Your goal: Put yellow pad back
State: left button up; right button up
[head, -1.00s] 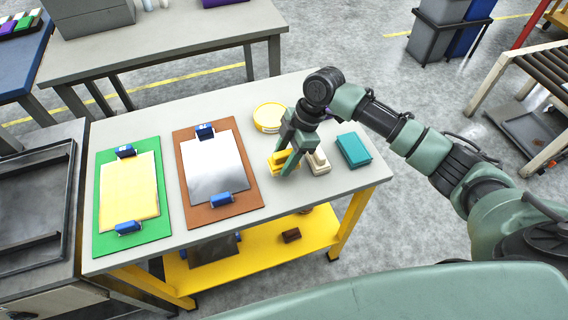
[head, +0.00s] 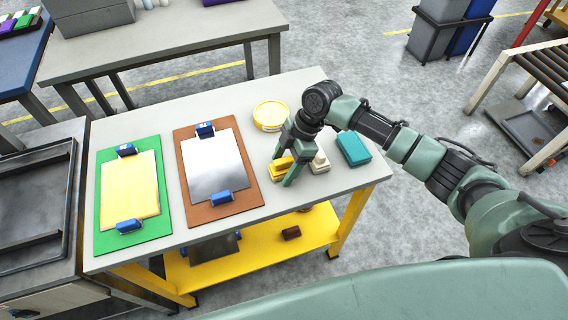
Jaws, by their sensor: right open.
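The yellow pad (head: 279,171) sits at the right part of the grey table, just right of the brown clipboard. My right gripper (head: 282,172) is open and points down at the yellow pad, with its fingers around or just in front of it; I cannot tell whether they touch it. The fingers hide part of the pad. A cream pad (head: 319,163) stands close to its right, and a teal pad (head: 353,149) lies further right. My left gripper is not in view.
A round yellow tin (head: 270,115) stands behind the gripper. A brown clipboard (head: 187,172) with a silver sheet and a green clipboard (head: 105,222) with a yellow sheet lie to the left. The table's front right corner is bare. A yellow shelf (head: 265,243) runs below.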

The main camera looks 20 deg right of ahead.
jog(key=b+v, duration=0.2)
jog(key=v, duration=1)
